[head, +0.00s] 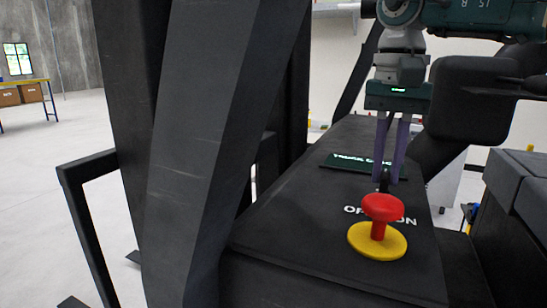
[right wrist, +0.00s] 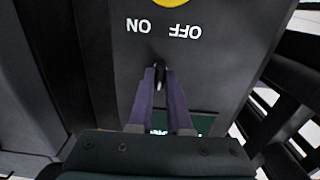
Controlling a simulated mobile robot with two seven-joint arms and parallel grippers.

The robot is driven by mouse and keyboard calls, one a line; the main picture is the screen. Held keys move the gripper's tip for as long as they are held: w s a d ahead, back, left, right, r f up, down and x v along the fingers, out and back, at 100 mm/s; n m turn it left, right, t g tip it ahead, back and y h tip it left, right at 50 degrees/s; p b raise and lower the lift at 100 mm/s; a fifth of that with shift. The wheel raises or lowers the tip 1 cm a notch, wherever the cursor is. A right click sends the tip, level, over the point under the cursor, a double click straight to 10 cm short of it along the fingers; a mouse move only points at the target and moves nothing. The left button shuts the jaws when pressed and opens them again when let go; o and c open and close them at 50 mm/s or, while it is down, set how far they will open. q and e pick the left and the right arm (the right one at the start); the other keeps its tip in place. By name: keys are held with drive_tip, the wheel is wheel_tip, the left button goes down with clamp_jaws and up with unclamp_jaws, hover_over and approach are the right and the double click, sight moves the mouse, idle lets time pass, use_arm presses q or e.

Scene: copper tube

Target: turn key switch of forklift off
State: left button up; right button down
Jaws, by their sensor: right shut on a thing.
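The black key switch (right wrist: 161,73) stands on the forklift's dark console (head: 290,215), between the printed words ON and OFF and the green label plate (head: 350,162). It also shows in the head view (head: 384,176), partly covered by my fingers. My right gripper (head: 389,181) comes down from above, its two purple fingers shut on the key, one on each side. In the right wrist view the fingertips (right wrist: 161,80) are close together around the key, and the lettering is upside down. I cannot tell which word the key points to. My left gripper is out of view.
A red mushroom button (head: 381,208) on a yellow disc (head: 365,240) stands close in front of the key and hides part of OFF in the head view. A thick dark forklift post (head: 205,130) rises at the left. A dark block (head: 520,180) stands at the right.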

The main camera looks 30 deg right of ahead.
sight(385, 173)
drive_tip(key=c, duration=0.9)
unclamp_jaws()
drive_tip(key=shift+o, duration=0.2)
wheel_tip(385, 173, up, 10)
drive_tip(key=b, duration=0.1)
drive_tip(key=shift+b, duration=0.3)
